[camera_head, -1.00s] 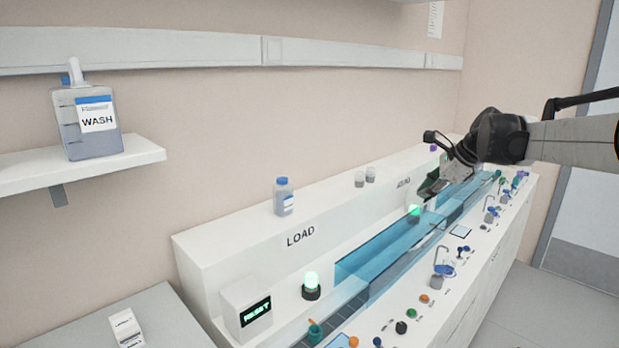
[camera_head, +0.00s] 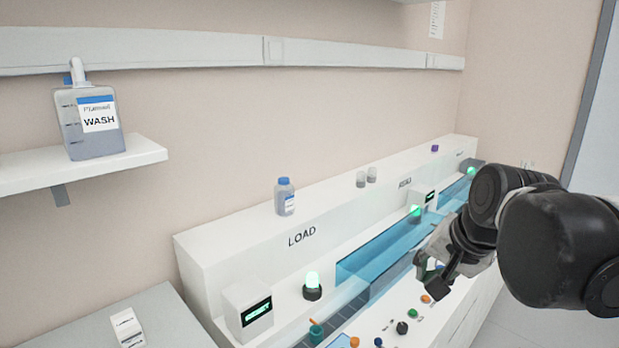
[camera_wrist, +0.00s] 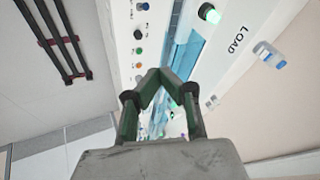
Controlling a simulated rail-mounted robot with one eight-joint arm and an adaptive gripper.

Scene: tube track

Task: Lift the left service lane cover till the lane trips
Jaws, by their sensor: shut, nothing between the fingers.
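The left lane's blue see-through cover (camera_head: 378,256) lies along the white bench beside the LOAD label, and part of it shows in the wrist view (camera_wrist: 180,52). It looks lowered over the lane. My gripper (camera_head: 428,268) is over the bench's front side, at the right of this cover, and my arm hides what is behind it. In the wrist view my gripper's dark green fingers (camera_wrist: 160,74) meet at their tips and are shut with nothing between them. I see no contact with the cover.
A green-lit lamp (camera_head: 312,284) and a display box (camera_head: 248,312) stand at the lane's near end. Another lit lamp (camera_head: 415,213) stands farther along. Coloured buttons (camera_wrist: 138,50) line the front panel. A small bottle (camera_head: 285,197) stands on the back ledge.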

